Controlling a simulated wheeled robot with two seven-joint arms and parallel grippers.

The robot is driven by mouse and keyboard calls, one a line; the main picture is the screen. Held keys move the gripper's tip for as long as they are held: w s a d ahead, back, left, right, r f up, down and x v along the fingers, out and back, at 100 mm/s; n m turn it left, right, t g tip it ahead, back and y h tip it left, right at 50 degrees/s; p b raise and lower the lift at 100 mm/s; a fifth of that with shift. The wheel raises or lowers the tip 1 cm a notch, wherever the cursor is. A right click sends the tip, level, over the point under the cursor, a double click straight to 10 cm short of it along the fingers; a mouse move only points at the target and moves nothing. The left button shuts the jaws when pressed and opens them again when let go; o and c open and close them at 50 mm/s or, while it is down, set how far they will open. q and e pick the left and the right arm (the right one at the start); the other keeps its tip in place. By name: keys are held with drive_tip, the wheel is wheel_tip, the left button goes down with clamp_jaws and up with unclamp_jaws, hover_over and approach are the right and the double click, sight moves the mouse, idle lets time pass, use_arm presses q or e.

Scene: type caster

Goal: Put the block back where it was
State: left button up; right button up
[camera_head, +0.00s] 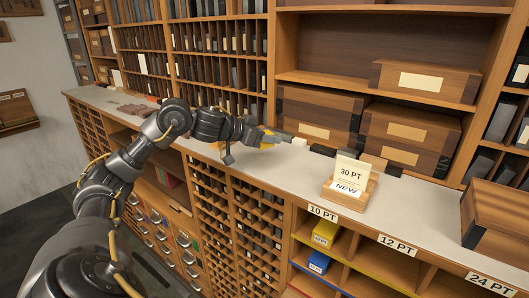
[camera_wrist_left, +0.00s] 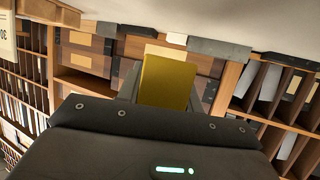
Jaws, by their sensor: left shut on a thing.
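My left gripper (camera_head: 272,138) reaches in from the left over the light counter. It is shut on a yellow block (camera_wrist_left: 168,80), which shows between the fingers in the left wrist view. In the head view only a small yellow part of the held block (camera_head: 267,139) shows; the fingers hide the rest. Below the counter, the compartment labelled 10 PT (camera_head: 323,213) holds another yellow block (camera_head: 325,233), with a blue block (camera_head: 318,262) in the compartment beneath it. My right gripper is not in view.
A wooden stand (camera_head: 349,192) with "30 PT" and "NEW" cards is on the counter (camera_head: 290,170), right of the gripper. Small dark and white pieces line the counter's back. A wooden box (camera_head: 497,218) stands at the right. Compartments labelled 12 PT (camera_head: 397,245) and 24 PT (camera_head: 492,284) continue rightward.

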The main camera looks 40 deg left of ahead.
sight(265, 158)
use_arm(q)
drive_tip(key=shift+w+a+f, duration=0.15)
drive_tip(key=shift+a+f, duration=0.25)
drive_tip(key=shift+f, duration=0.15)
drive_tip(key=shift+w+a+f, duration=0.15)
drive_tip(key=shift+a+f, duration=0.25)
drive_tip(key=shift+f, duration=0.15)
drive_tip(key=shift+a+f+p, duration=0.1)
drive_tip(key=shift+f+p, duration=0.35)
drive_tip(key=shift+f, duration=1.15)
drive_tip(key=shift+f, duration=0.15)
drive_tip(key=o, duration=1.1)
drive_tip(key=shift+c, duration=0.2)
